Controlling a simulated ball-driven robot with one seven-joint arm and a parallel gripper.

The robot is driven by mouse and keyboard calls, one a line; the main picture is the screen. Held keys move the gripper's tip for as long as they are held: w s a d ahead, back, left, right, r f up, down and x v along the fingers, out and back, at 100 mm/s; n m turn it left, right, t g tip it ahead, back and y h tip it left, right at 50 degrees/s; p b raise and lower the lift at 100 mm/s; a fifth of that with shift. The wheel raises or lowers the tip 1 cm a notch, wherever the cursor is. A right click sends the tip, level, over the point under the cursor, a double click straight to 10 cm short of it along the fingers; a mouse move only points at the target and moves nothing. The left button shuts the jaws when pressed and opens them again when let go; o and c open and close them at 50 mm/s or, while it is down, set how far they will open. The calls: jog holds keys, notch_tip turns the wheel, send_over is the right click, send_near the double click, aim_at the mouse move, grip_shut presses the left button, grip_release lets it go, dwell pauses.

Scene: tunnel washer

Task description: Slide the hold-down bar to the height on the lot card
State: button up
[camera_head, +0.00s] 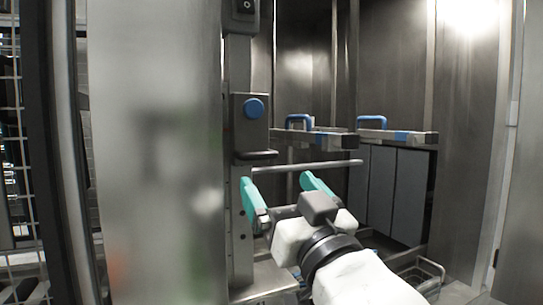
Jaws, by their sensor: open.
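A grey upright post (240,215) with a row of holes stands left of centre. A block with a round blue knob (254,108) sits on it, with a dark lip below. A thin horizontal rod (315,166) runs right from near the block's underside; it looks like the hold-down bar, but I cannot tell for sure. My gripper (279,178) has teal fingers spread apart and nothing visible between them. It is below the block, with its fingertips near the rod's height in the picture; contact cannot be told. No lot card can be made out.
Two grey crossbars with blue handles (298,119) (372,120) lie behind the rod. Grey panels (398,195) stand at the back right, and a wire rack (430,272) lies low right. A broad metal panel (150,150) closes off the left.

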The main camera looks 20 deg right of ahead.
aim_at(263, 159)
jog(key=p+x, duration=0.2)
jog(key=x, duration=0.9)
jog(key=shift+s+r, duration=0.15)
jog(key=shift+r, duration=0.05)
jog(key=shift+d, duration=0.1)
jog(key=c, duration=1.2)
notch_tip(263, 159, down, 21)
jog(key=b, duration=1.3)
jog(key=shift+d+f, duration=0.15)
jog(key=shift+f, duration=0.05)
jog(key=shift+c, duration=0.3)
jog(key=o, duration=1.3)
jog(key=shift+d+r, duration=0.1)
jog(key=shift+c, duration=0.2)
